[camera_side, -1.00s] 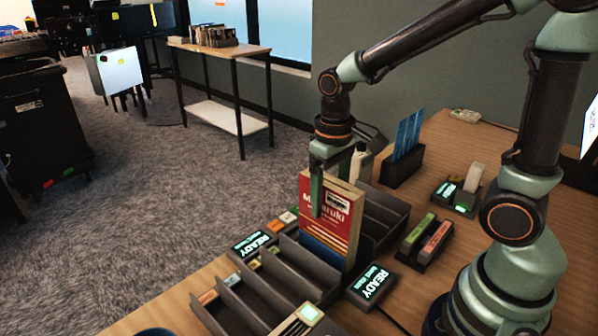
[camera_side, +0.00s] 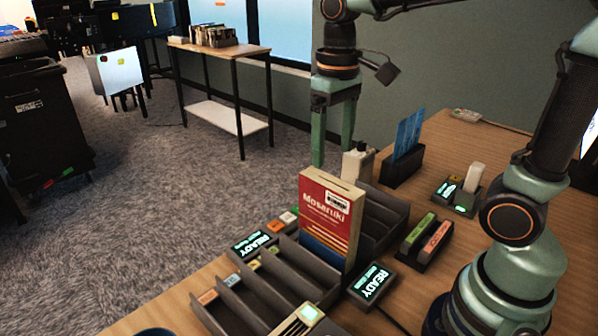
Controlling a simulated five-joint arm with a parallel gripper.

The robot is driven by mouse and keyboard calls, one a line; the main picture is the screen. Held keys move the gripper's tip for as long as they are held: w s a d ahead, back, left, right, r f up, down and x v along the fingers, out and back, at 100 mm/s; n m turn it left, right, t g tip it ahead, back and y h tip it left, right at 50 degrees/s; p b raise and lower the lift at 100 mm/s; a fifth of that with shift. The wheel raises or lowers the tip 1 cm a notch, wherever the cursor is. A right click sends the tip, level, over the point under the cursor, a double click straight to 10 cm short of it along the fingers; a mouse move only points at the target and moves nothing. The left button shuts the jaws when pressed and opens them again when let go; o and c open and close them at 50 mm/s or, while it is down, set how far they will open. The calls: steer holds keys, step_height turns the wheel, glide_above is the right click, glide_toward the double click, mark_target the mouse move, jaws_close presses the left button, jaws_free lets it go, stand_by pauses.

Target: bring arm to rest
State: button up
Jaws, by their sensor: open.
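My gripper (camera_side: 333,150) is open and empty. It hangs with its fingers pointing down, above and behind the red book, apart from it. The red book (camera_side: 325,213), with "Mosaruki" on its cover, stands upright in a slot of the dark sorter (camera_side: 245,300) on the wooden table. A blue band shows along the book's lower part. The book's foot is hidden by the slot walls.
A pale bottle (camera_side: 356,163) stands behind the book.

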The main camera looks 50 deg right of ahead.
steer(key=s+t, duration=0.1)
steer(key=s+d+t, duration=0.1)
steer(key=t, duration=0.1)
steer(key=shift+s+d, duration=0.1)
steer(key=shift+s+d+f+t, duration=0.2)
steer(key=shift+s+f+t, duration=0.15)
steer(key=shift+t, duration=0.3)
steer(key=shift+s+d+f+t, duration=0.2)
steer(key=shift+s+t, duration=0.1)
steer(key=shift+t, duration=0.35)
